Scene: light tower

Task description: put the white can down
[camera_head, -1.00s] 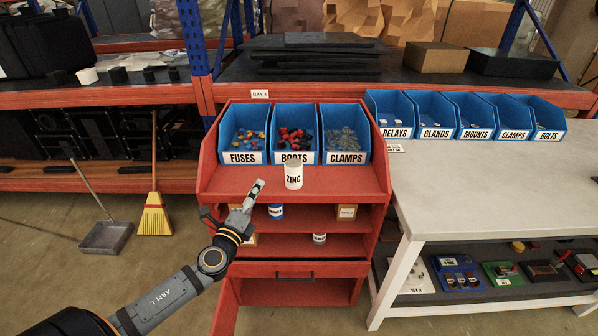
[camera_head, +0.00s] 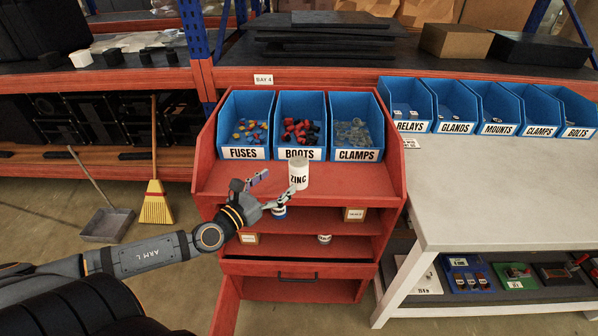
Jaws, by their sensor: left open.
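The white can (camera_head: 299,173), labelled ZINC, stands upright on the red top of the cabinet (camera_head: 350,180), in front of the blue BOOTS bin (camera_head: 300,128). My left gripper (camera_head: 276,184) is open in front of the cabinet, its fingers spread. One finger reaches close to the can's lower left side; I cannot tell whether it touches. The other finger points up and stands clear to the left of the can. My right gripper is not in view.
Blue FUSES (camera_head: 244,127) and CLAMPS (camera_head: 356,128) bins flank the BOOTS bin. Lower shelves hold a blue-and-white can (camera_head: 279,212), small boxes (camera_head: 354,214) and another can (camera_head: 324,239). A white table (camera_head: 500,190) with blue bins stands to the right. The cabinet top right of the can is clear.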

